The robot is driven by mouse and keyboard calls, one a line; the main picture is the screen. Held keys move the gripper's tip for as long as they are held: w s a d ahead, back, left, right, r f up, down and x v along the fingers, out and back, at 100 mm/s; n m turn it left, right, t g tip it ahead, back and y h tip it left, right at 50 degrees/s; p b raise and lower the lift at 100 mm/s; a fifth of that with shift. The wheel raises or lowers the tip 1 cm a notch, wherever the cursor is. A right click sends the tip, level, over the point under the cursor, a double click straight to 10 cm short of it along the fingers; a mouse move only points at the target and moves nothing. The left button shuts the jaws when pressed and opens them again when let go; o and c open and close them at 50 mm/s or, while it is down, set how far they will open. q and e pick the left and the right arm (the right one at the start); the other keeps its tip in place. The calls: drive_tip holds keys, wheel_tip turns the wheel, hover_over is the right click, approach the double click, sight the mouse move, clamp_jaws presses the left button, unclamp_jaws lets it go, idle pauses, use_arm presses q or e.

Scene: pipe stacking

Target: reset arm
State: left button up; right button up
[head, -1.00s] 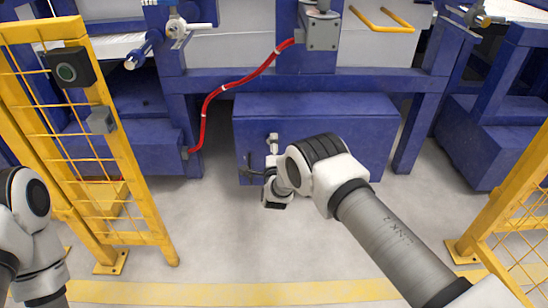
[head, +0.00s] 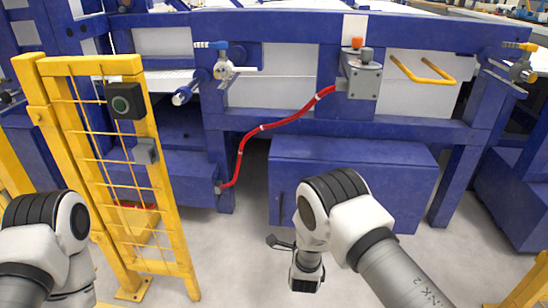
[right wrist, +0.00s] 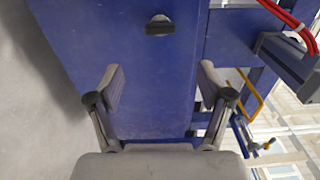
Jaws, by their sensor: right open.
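My right arm (head: 345,215) comes in from the lower right in the head view, bent in front of the blue machine. Its gripper is mostly hidden there behind the wrist; only a dark part shows to the left. In the right wrist view my right gripper (right wrist: 160,85) is open, its two fingers wide apart with nothing between them. It faces a blue surface (right wrist: 150,75) with a dark handle or knob (right wrist: 160,26). My left arm (head: 50,240) shows at the lower left in the head view; its gripper is not visible.
A blue cabinet (head: 400,185) stands low under the machine frame. A red hose (head: 262,128) hangs to its left. A yellow fence (head: 165,190) with a black button box (head: 121,103) stands at left. Grey floor (head: 235,260) is clear between fence and right arm.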

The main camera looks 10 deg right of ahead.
drive_tip(key=s+d+f+n+g+y+p, duration=0.1)
drive_tip(key=s+d+f+n+g+p, duration=0.25)
drive_tip(key=s, duration=0.65)
drive_tip(key=s+d+f+n+g+y, duration=0.1)
drive_tip(key=s+d+f+n+g, duration=0.35)
drive_tip(key=s, duration=0.65)
drive_tip(key=s+a+f+n+g+y, duration=0.2)
drive_tip(key=s+n+g, duration=0.35)
drive_tip(key=s, duration=0.55)
drive_tip(key=s+a+f+n+g+y, duration=0.15)
drive_tip(key=s+n+g, duration=0.35)
drive_tip(key=s, duration=0.7)
use_arm(q)
wheel_tip(320, 180, up, 42)
drive_tip(key=p, duration=3.8)
use_arm(e)
wheel_tip(320, 180, up, 38)
drive_tip(key=n+t, duration=0.1)
drive_tip(key=n, duration=0.1)
drive_tip(key=shift+w, duration=0.15)
use_arm(q)
drive_tip(key=shift+r, duration=0.1)
use_arm(e)
drive_tip(key=shift+r+n+h, duration=0.15)
drive_tip(key=shift+n+h, duration=0.1)
